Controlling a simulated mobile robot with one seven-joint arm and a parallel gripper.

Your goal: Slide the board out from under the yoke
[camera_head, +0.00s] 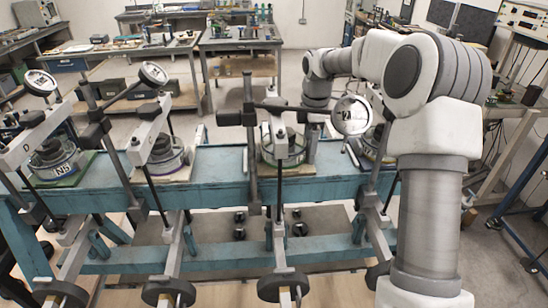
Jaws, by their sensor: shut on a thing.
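Several lever frames stand in a row on the blue bench (215,180). In the third from the left, a round cell (266,150) with a green rim sits on a pale board (293,170). The yoke (281,140) of that frame stands over the cell, with its dark crossbar above. My gripper (310,155) points down at the right side of this cell, close to the board's right part. It is shut on the board as far as I can tell; its fingertips are partly hidden behind the yoke and dial.
A dial (351,115) stands close to the right of my wrist. Other frames with cells, such as the one marked C (168,155), flank this one. Levers with round weights (282,286) hang in front. A bare strip of bench lies between the second and third frames.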

